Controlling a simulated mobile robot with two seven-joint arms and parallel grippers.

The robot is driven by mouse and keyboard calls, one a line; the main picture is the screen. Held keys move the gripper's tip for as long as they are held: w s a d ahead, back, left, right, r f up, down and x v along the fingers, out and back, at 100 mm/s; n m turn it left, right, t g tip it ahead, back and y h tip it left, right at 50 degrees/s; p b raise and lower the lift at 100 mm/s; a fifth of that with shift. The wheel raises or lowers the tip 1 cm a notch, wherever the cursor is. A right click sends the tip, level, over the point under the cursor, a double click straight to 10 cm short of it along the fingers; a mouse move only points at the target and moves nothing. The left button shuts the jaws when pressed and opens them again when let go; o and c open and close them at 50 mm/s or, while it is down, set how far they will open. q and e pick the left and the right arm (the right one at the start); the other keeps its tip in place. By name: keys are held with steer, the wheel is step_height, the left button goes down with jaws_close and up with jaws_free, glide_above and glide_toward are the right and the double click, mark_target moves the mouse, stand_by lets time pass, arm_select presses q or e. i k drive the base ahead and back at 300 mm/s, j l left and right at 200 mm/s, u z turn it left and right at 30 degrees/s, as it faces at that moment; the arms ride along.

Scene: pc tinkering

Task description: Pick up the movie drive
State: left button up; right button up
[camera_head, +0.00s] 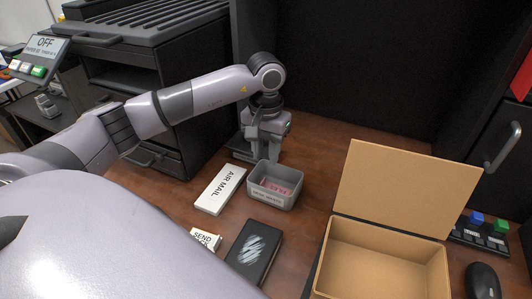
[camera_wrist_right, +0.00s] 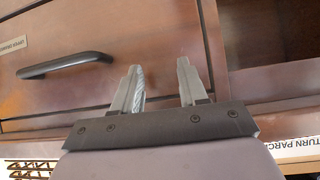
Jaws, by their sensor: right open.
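I cannot identify the movie drive for certain. A small grey bin (camera_head: 289,199) with an unreadable front label stands on the wooden desk in the head view, and reddish pieces (camera_head: 273,185) lie inside it. My left gripper (camera_head: 264,153) points down just behind the bin, and whether its fingers hold anything is unclear. My right gripper (camera_wrist_right: 158,68) is open and empty in the right wrist view, in front of a brown drawer front (camera_wrist_right: 70,85).
An AIR MAIL box (camera_head: 220,188), a SEND box (camera_head: 205,238) and a black patterned box (camera_head: 254,251) lie nearby. An open cardboard box (camera_head: 388,256) stands right, beside a black mouse (camera_head: 482,281). A dark cabinet (camera_head: 185,75) stands behind my left arm.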

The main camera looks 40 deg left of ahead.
mark_target(252, 254)
steer(key=k, duration=1)
